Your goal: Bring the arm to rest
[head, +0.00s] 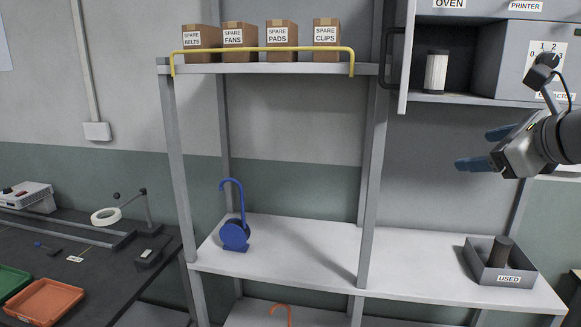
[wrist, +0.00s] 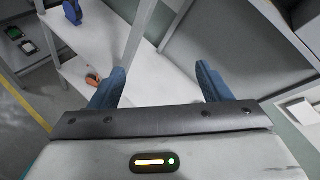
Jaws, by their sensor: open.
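My gripper (head: 478,149) is at the right of the head view, in the air in front of the shelving, above the bin marked USED. Its two blue fingers are apart and nothing is between them. In the wrist view the open fingers (wrist: 161,88) point toward the white shelf, and the gap between them is empty. My gripper touches nothing that I can see.
A grey USED bin (head: 499,278) with a dark cylinder stands on the white shelf (head: 310,245). A blue hooked object (head: 235,233) stands further left. An open cabinet (head: 458,97) holds a white ribbed cylinder (head: 436,73). Boxes (head: 240,42) sit behind a yellow rail.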

